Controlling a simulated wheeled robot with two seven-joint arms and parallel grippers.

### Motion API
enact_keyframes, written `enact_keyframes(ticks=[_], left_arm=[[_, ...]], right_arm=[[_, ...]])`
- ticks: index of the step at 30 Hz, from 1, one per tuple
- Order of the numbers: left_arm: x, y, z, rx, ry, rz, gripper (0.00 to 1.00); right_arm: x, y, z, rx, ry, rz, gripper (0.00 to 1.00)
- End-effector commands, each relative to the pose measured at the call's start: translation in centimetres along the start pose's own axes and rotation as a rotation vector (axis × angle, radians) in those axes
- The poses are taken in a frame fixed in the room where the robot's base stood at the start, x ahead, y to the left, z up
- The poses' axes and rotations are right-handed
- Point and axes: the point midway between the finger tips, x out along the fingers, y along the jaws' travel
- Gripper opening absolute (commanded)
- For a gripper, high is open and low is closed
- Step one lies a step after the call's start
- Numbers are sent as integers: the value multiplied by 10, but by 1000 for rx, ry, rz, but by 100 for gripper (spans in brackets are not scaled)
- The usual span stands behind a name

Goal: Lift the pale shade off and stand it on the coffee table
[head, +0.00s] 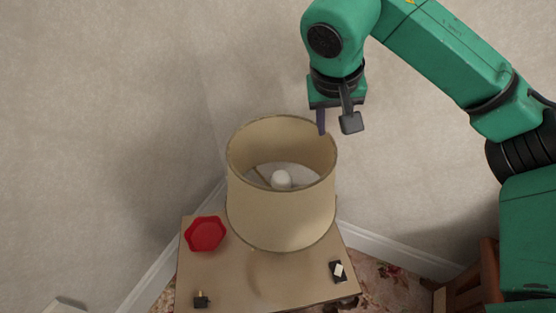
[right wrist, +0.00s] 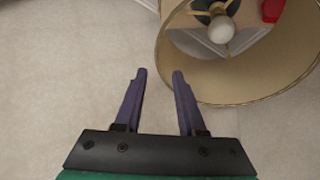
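The pale shade (head: 282,212) is a beige open-topped drum on a lamp above a small wooden table. Its white bulb (head: 281,179) shows inside, and most of the lamp below is hidden by the shade. My right gripper (head: 322,132) is at the shade's far right rim, pointing down. My left gripper is not in view.
The small table (head: 225,275) holds a red hexagonal dish (head: 205,234), a small dark item (head: 201,300) at the front left and a black item with a pale top (head: 338,271) at the right. Walls close in behind. A brown wooden piece (head: 470,290) stands at lower right.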

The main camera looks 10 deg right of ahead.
Motion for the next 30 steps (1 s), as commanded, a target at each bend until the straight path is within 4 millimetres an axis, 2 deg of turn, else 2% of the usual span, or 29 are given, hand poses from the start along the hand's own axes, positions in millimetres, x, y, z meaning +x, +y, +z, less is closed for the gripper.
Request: enact_keyframes(ticks=[2,6,9,12,18,21,27,29,30], left_arm=[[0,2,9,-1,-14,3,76],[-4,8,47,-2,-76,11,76],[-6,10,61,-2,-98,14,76],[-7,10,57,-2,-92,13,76],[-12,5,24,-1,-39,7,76],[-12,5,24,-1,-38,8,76],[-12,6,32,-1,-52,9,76],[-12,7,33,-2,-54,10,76],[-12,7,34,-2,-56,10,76]], right_arm=[[18,0,2,-2,-4,0,39],[56,-1,2,-1,-6,-4,39],[75,-2,2,-2,-5,-5,39],[86,-2,1,-2,-3,-6,39],[123,0,0,-1,-5,-7,39],[135,-1,0,-3,-2,-8,39],[136,-1,0,-3,-1,-9,39],[136,-1,0,-3,-1,-9,16],[136,-1,0,-3,-1,-9,1]])
